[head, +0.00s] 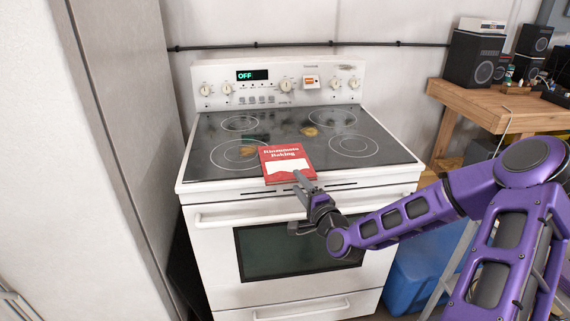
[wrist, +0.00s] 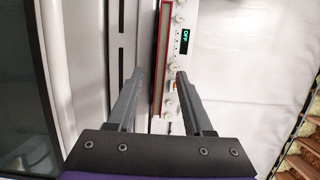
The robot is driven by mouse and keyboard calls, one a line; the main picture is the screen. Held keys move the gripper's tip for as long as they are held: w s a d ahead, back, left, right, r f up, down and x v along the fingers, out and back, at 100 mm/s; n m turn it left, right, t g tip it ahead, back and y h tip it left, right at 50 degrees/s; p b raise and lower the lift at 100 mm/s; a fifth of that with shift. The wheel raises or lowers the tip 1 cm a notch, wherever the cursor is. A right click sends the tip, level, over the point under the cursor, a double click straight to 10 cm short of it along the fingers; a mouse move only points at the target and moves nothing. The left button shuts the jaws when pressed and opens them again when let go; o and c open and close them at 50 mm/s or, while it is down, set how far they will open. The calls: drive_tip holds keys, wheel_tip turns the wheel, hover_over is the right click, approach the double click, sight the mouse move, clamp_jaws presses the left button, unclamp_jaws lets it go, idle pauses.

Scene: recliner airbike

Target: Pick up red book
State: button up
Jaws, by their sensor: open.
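The red book (head: 287,162), with white lettering, lies flat on the stove's cooktop and reaches its front edge. In the wrist view the red book (wrist: 165,40) shows edge-on as a thin red and cream strip between the fingers. My gripper (head: 302,180) is at the front edge of the stove, its fingers pointing at the book's near edge. In the wrist view my gripper (wrist: 159,76) is open, one finger on each side of the strip. I cannot tell whether a finger touches the book.
The white stove (head: 300,205) has a black glass top (head: 205,142) with free room around the book. Its oven handle (head: 250,216) runs below my gripper. A tall pale cabinet (head: 125,120) stands at left. A wooden table (head: 480,103) with speakers (head: 472,58) is at right, above a blue bin (head: 420,270).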

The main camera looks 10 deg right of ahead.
drive_tip(key=shift+x, duration=0.95)
drive_tip(key=shift+c, duration=0.3)
clamp_jaws()
